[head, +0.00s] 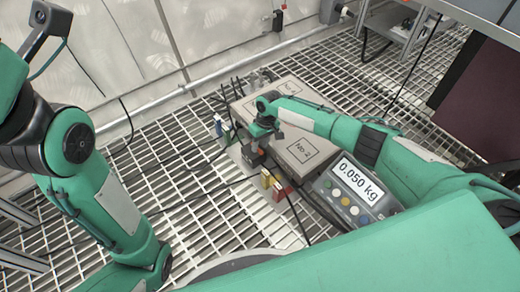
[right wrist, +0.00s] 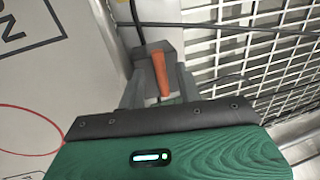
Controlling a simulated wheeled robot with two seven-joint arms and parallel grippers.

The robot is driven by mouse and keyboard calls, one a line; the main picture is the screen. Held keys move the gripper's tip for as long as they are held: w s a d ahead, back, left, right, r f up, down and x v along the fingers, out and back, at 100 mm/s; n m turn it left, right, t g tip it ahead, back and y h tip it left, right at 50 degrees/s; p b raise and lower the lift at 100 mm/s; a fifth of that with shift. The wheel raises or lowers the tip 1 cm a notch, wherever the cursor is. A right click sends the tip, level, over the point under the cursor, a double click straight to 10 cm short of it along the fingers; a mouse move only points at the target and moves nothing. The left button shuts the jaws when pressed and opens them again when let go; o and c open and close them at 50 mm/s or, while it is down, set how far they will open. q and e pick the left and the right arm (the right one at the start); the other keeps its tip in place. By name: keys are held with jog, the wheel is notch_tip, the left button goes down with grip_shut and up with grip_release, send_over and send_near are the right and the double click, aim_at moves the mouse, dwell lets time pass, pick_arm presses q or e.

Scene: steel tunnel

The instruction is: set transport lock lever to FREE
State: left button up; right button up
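The lever is an orange handle (right wrist: 160,74) on a small grey block (right wrist: 157,48) in the right wrist view, beside the pale panel with the printed frame. My right gripper (head: 257,137) is low over the left side of the flat grey box (head: 310,150) in the head view. In the right wrist view its grey fingers stand apart on both sides of the handle, and I cannot make out contact. No FREE marking is readable. My left arm shows at the left, but its gripper is out of view.
A scale display (head: 355,190) reads 0.050 kg at the box's near right. Yellow (head: 267,179) and red (head: 281,190) pieces stand near the box's front corner. Black cables (head: 180,150) cross the steel grating (head: 190,200). A pipe (head: 215,75) runs along the wall.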

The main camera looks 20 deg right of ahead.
jog(key=shift+f, duration=0.45)
